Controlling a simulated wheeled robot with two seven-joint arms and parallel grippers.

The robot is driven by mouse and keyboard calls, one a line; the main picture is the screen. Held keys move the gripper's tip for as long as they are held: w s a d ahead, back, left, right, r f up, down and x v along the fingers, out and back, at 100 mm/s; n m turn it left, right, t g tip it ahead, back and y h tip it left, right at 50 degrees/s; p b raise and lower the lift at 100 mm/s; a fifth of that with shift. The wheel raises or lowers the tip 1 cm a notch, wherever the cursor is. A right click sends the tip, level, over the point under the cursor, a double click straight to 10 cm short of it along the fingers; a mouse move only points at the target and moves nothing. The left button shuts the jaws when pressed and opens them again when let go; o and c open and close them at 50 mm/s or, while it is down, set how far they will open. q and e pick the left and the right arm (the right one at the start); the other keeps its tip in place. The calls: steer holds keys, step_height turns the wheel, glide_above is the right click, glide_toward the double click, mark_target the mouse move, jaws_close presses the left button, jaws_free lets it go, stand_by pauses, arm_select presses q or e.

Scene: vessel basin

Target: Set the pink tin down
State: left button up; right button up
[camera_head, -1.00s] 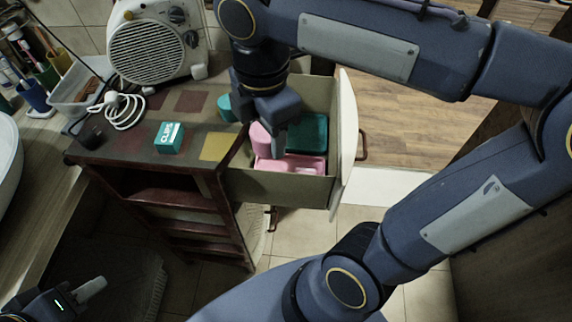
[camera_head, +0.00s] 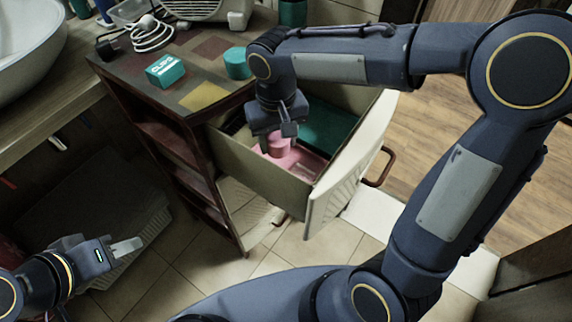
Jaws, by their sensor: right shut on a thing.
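The pink tin (camera_head: 277,145) is a small pink cylinder held under my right gripper (camera_head: 276,134), whose jaws are shut on it. It is inside the open drawer (camera_head: 262,176), over the pink tray (camera_head: 307,166). The gripper hides part of the tin, and I cannot tell whether its base touches the tray. My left gripper (camera_head: 122,247) is at the lower left, low and far from the drawer, with no object seen in it. I cannot tell how far its fingers are apart.
A teal compartment or box (camera_head: 328,127) fills the drawer's far side. On the cabinet top (camera_head: 187,77) stand a teal clips box (camera_head: 165,71), a teal cylinder (camera_head: 237,63), a white cable and a heater. The drawer front (camera_head: 350,160) with its handle juts out over tiles.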

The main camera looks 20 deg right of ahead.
mark_target(278, 137)
step_height(278, 137, down, 7)
steer(key=shift+b, duration=0.6)
steer(key=shift+f, duration=0.2)
steer(key=o, duration=1)
steer(key=shift+r, duration=0.1)
steer(key=shift+c, duration=0.2)
steer(key=shift+r, duration=0.5)
step_height(278, 137, up, 11)
steer(key=shift+r+p, duration=0.2)
steer(key=shift+p, duration=1.05)
